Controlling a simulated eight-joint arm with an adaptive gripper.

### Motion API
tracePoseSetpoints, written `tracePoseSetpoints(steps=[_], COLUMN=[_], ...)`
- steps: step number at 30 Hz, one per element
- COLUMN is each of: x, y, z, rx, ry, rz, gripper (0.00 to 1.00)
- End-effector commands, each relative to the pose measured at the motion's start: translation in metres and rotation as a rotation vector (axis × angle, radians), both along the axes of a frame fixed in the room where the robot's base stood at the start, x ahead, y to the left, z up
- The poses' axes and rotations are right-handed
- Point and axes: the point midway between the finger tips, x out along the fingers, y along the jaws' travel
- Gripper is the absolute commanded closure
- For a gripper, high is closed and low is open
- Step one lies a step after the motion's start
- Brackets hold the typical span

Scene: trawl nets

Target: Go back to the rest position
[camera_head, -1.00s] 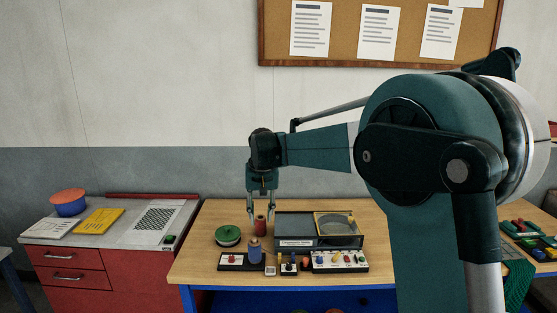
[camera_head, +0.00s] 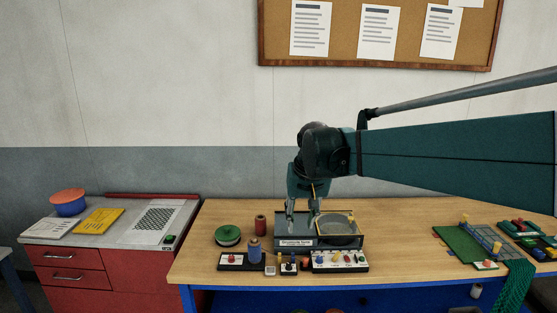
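My gripper (camera_head: 303,214) points down over the dark grey box (camera_head: 290,241) on the wooden bench. Its two fingers are apart, and I see nothing held between them. The lower part of the gripper overlaps the box in the picture, so I cannot tell its height above it. A thin yellow strip shows near the right finger; I cannot tell what it belongs to. My arm reaches in from the right edge.
On the bench (camera_head: 400,262) stand a red spool (camera_head: 260,225), a green spool (camera_head: 227,236), a blue spool (camera_head: 254,251) and a yellow-rimmed tray (camera_head: 340,227). A green net (camera_head: 516,286) hangs at the right. A red cabinet (camera_head: 75,275) stands left. The bench's right-centre is clear.

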Motion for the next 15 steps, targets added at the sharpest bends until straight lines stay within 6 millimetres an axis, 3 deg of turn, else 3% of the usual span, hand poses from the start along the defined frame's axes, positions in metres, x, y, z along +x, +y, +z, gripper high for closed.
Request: tracePoseSetpoints(steps=[15], x=[-0.091], y=[-0.056], z=[0.004], rx=[0.001], ry=[-0.083], rz=[-0.022], gripper=[0.7])
